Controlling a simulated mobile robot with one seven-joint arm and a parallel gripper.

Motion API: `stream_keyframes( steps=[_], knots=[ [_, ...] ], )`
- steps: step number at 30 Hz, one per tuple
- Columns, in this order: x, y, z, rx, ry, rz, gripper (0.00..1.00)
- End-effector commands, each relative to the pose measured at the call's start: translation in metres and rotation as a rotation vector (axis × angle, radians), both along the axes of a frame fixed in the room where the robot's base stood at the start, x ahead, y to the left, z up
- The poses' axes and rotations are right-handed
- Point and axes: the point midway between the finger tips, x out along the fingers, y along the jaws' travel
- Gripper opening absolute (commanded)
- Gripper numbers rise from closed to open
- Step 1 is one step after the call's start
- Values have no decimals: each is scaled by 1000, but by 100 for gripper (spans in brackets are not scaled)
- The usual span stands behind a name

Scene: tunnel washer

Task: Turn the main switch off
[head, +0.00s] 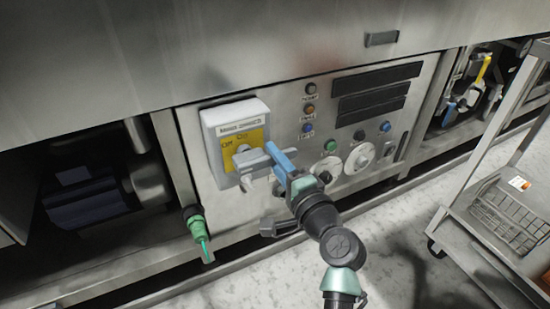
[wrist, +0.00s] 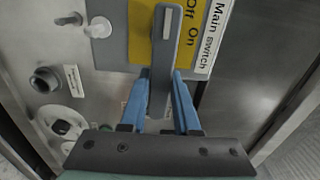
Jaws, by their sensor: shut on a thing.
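The main switch is a light grey box (head: 236,118) on the machine's front panel, with a yellow plate and a grey rotary handle (head: 250,159). In the wrist view the handle (wrist: 163,62), with a white stripe at one end, reaches over the yellow plate (wrist: 192,40). That plate reads "Off" and "On", and a white label reads "Main switch". My gripper (head: 277,158) is at the right side of the switch box. In the wrist view its blue fingers (wrist: 165,100) are shut on the handle, one on each side. The fingertips are partly hidden behind the handle.
Coloured buttons (head: 309,109) and round white knobs (head: 359,158) sit right of the switch. A green fitting (head: 194,221) sticks out below left. A metal cart (head: 470,215) stands at the right. Open floor lies in front of the panel.

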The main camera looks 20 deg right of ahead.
Motion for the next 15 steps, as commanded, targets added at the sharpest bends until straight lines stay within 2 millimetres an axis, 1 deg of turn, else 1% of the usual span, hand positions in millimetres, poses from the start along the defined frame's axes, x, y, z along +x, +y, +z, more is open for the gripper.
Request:
stream_keyframes(
  steps=[1,2,3,6,15],
  knots=[
    [0,-1,0,-6,1,-2,0],
    [0,-1,0,-6,1,-2,35],
    [0,-1,0,-6,1,-2,43],
    [0,-1,0,-4,0,-1,60],
    [-1,0,0,-1,0,-1,60]
  ],
)
